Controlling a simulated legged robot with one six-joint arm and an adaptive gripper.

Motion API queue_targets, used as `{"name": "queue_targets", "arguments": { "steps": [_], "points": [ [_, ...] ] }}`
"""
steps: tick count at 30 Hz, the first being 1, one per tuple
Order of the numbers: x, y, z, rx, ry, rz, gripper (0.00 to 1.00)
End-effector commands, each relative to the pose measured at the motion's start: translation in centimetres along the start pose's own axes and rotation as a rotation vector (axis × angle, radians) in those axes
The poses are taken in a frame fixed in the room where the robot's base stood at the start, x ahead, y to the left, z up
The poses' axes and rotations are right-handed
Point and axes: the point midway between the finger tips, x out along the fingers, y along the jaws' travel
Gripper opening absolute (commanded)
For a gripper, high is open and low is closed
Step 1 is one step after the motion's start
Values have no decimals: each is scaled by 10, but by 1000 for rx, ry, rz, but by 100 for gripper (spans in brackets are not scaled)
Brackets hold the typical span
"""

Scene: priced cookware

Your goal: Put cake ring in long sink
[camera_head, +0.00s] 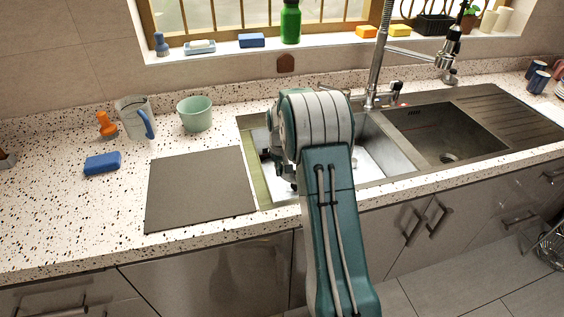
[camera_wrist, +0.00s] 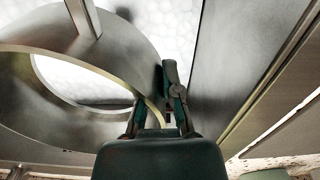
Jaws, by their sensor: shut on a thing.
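The cake ring (camera_wrist: 140,48) is a grey metal band that fills the left of the wrist view, tilted, with a round opening. My gripper (camera_wrist: 155,103) is shut on the ring's near edge. In the head view my arm hides most of my gripper, and I cannot make out the ring. The long sink (camera_head: 510,118) is metal, with two basins and a ribbed drainboard at the right. My gripper is over or in the left basin, where white foam shows. The foam also shows behind the ring in the wrist view. I cannot tell whether the ring touches the basin.
A flat grey board (camera_head: 200,187) lies left of the sink. A clear jug (camera_head: 133,118), a pale green bowl (camera_head: 195,114), an orange brush (camera_head: 106,125) and a blue sponge (camera_head: 102,162) stand on the counter. The tall faucet (camera_head: 377,60) rises behind the sink. The right basin (camera_head: 432,125) looks empty.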

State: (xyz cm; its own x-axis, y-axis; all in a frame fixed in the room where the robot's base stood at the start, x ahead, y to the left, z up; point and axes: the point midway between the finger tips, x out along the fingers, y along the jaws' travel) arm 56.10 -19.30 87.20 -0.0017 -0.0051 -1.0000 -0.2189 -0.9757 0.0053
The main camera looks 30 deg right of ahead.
Motion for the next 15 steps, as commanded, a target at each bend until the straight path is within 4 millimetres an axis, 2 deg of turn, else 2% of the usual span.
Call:
{"name": "queue_targets", "arguments": {
  "steps": [15],
  "points": [
    [63,1,1,2,-3,0,0]
  ]
}}
